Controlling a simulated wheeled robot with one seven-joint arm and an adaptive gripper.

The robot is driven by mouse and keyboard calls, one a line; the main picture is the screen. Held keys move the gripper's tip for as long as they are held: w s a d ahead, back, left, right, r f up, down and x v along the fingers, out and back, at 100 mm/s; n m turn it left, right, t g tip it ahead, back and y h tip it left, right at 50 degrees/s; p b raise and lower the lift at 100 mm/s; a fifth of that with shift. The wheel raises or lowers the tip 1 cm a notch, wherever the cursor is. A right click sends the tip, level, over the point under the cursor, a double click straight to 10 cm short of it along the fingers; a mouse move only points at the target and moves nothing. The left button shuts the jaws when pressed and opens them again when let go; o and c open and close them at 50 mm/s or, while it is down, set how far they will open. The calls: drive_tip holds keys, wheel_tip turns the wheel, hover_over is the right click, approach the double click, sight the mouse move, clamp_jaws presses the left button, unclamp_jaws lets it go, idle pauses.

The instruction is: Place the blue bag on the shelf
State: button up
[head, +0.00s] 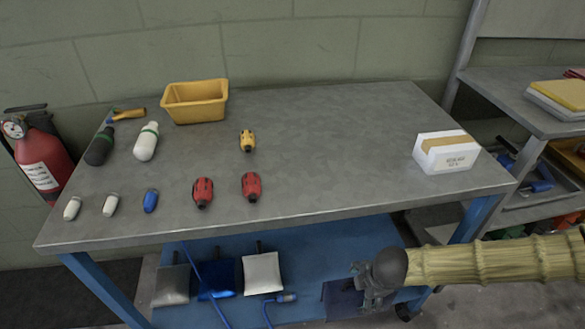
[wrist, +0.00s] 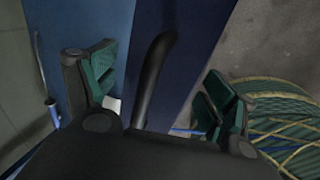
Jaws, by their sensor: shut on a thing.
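My gripper (head: 366,284) is low in front of the workbench, near the right end of its blue lower shelf (head: 330,240). It is shut on a dark blue bag (head: 341,299), partly hidden in the head view. In the wrist view the bag (wrist: 195,60) fills the middle, and its black handle (wrist: 152,75) runs between the green-padded fingers. I cannot tell whether the bag touches the shelf. Another blue bag (head: 228,272) stands on the lower shelf, between a grey bag (head: 171,286) and a white bag (head: 262,273).
Blue cables (head: 222,310) lie by the bags. The bench top (head: 330,130) holds a yellow bin (head: 195,101), a white box (head: 447,152) and several small bottles. A blue leg (head: 475,217) stands beside my arm. A fire extinguisher (head: 42,155) is at the left, a rack (head: 510,90) at the right.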

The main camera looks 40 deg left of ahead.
drive_tip(key=shift+w+r, duration=0.15)
drive_tip(key=shift+w, duration=0.45)
drive_tip(key=w+a+f+b, duration=0.1)
drive_tip(key=w+f, duration=0.1)
drive_tip(key=w, duration=0.6)
drive_tip(key=w+a+f+b, duration=0.1)
drive_tip(key=w+f+b, duration=0.1)
drive_tip(key=w, duration=0.6)
drive_tip(key=shift+f, duration=0.5)
drive_tip(key=o, duration=1.9)
drive_tip(key=shift+s, duration=0.1)
